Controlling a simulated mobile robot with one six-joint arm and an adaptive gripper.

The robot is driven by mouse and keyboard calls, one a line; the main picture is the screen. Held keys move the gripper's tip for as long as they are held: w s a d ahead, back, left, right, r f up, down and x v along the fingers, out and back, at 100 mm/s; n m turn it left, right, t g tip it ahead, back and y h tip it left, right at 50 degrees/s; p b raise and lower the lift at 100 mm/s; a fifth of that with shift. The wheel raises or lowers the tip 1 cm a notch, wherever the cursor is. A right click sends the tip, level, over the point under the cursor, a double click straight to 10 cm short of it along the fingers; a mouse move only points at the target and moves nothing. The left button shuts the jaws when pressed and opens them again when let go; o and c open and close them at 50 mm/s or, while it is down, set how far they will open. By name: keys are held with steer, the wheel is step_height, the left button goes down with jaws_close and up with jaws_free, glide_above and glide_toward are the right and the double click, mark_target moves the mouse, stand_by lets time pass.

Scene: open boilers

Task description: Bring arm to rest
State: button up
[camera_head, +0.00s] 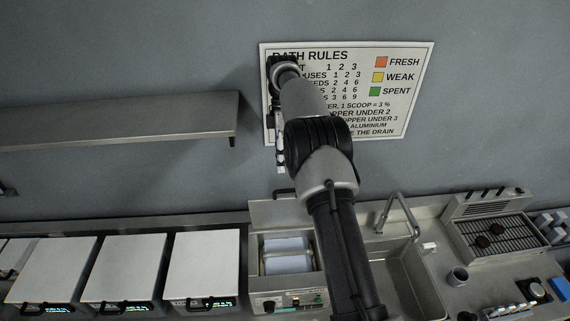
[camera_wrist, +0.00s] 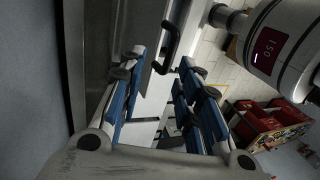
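My arm reaches up from the bottom of the head view, in front of the wall sign. My gripper (camera_head: 279,155) hangs at the arm's far end, above the open boiler, partly hidden behind my arm. In the wrist view, the gripper's two blue-padded fingers (camera_wrist: 157,72) are apart, with nothing held between them. The open boiler (camera_head: 285,254) has its lid raised against the back and pale blocks inside. A pale panel with a black handle (camera_wrist: 172,45) shows beyond the fingers.
Several closed boilers (camera_head: 203,264) line the counter at left, below a metal shelf (camera_head: 120,122). A sink (camera_head: 412,280) and tap (camera_head: 398,208) are right of the open boiler. A grill-topped unit (camera_head: 492,237) stands farther right. Red crates (camera_wrist: 270,125) show in the wrist view.

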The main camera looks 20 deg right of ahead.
steer(key=shift+a+r, duration=0.1)
stand_by(0.3)
steer(key=s+a+m+t+h+b, duration=0.1)
steer(key=s+a+m+t+b, duration=0.5)
steer(key=s+b, duration=1.05)
steer(key=s+a+f+m+t+b, duration=0.1)
steer(key=s+a+f+m+b, duration=0.2)
steer(key=s+f+b, duration=0.5)
steer(key=s+a+f+m+t+b, duration=0.1)
steer(key=s+a+f+m+b, duration=0.2)
steer(key=s+f, duration=0.8)
steer(key=m+b, duration=0.2)
steer(key=b, duration=0.2)
steer(key=shift+f+m+t+b, duration=0.3)
steer(key=shift+f+b, duration=0.05)
steer(key=shift+f, duration=0.05)
